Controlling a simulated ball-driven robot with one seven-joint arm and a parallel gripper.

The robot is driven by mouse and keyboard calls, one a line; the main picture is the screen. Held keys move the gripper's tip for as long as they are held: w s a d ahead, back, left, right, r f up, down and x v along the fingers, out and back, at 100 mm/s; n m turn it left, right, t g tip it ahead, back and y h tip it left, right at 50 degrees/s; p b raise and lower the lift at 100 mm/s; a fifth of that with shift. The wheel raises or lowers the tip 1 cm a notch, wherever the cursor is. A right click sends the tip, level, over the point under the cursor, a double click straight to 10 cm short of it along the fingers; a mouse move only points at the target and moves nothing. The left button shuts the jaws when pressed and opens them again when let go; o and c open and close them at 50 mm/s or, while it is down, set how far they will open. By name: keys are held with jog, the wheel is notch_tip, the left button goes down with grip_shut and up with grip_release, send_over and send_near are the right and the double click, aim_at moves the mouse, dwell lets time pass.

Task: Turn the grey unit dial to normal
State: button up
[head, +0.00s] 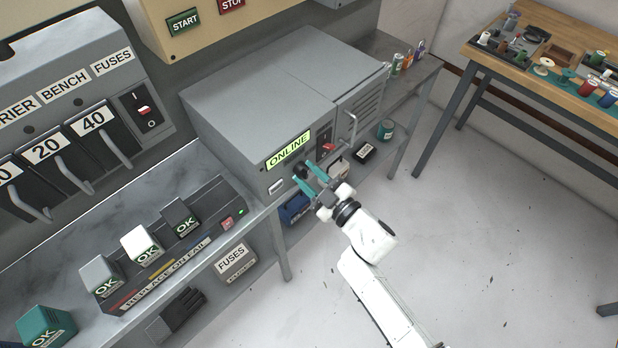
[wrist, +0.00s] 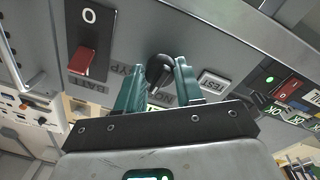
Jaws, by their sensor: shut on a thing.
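The grey unit (head: 262,88) stands on the bench with a lit ONLINE sign (head: 288,151) on its front. Its black dial (wrist: 161,70) sits between my two teal fingers in the wrist view. In the head view the dial (head: 300,171) shows dark beside the fingertips. My gripper (head: 309,178) is shut on the dial, and it also shows in the wrist view (wrist: 162,66).
A red rocker switch (wrist: 83,62) is close to the dial on the panel. A handle (head: 348,130) sticks out at the unit's right. The fuse tray (head: 170,262) lies on the bench to the left. A wooden-topped table (head: 560,75) stands right, with open floor between.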

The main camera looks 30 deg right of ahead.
jog(key=shift+n, duration=0.6)
jog(key=o, duration=1)
jog(key=shift+o, duration=0.2)
jog(key=b+v, duration=0.2)
jog(key=v, duration=0.8)
jog(key=shift+s, duration=0.4)
jog(key=shift+d+f, duration=0.1)
jog(key=shift+d, duration=0.05)
